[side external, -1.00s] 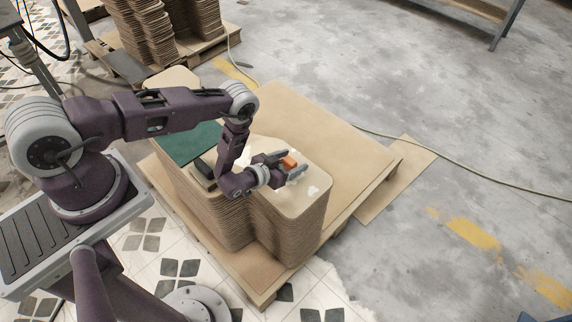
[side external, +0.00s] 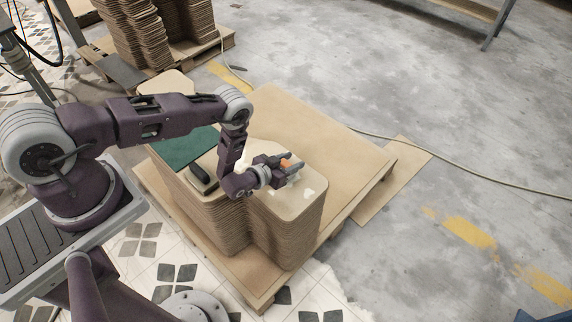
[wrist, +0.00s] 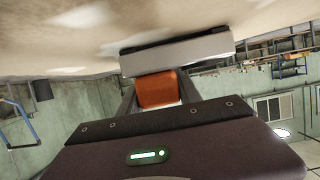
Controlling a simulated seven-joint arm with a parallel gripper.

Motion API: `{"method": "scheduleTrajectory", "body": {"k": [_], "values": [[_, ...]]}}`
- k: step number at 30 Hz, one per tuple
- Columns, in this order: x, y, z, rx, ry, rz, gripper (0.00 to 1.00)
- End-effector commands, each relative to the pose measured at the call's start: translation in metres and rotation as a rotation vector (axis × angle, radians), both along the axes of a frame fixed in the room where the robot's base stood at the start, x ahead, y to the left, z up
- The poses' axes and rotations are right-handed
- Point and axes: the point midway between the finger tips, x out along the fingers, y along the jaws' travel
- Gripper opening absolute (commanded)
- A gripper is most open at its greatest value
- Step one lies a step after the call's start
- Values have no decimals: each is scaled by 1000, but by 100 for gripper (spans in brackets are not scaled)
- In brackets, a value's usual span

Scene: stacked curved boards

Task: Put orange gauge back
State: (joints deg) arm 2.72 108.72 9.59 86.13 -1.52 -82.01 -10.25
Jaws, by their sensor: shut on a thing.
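The orange gauge (side external: 285,163) is a small orange block between the grey fingers of my gripper (side external: 287,169). I cannot tell whether the gauge touches the board. Part of it is hidden by a finger.
A dark oblong object (side external: 203,178) lies on the stack left of my wrist, near a green surface (side external: 183,146). White patches mark the top board. The pallet's right part (side external: 325,130) is clear. Another board stack (side external: 150,35) stands at the back.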

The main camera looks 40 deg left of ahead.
Motion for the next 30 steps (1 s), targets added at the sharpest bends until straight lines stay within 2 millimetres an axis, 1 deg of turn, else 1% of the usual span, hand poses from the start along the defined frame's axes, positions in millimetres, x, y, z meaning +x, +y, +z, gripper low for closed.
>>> {"method": "scheduleTrajectory", "body": {"k": [2, 5, 9, 12, 16, 19, 21, 23, 26, 27, 29, 30], "values": [[1, 0, 7, 0, -2, 0, 0], [1, 0, 25, -1, -2, 0, 0], [1, 0, 62, -1, -3, 1, 0], [1, 0, 83, 0, -2, 0, 0], [0, 0, 97, 0, -2, 1, 0], [0, 0, 100, 0, -2, 1, 0], [0, 5, 100, 1, -1, 9, 0], [-1, 16, 100, 1, -1, 30, 0], [-5, 50, 100, 2, 0, 93, 0], [-8, 67, 100, 2, 0, 127, 0], [-15, 96, 101, 2, 0, 182, 0], [-20, 116, 101, 2, -1, 222, 0]]}}
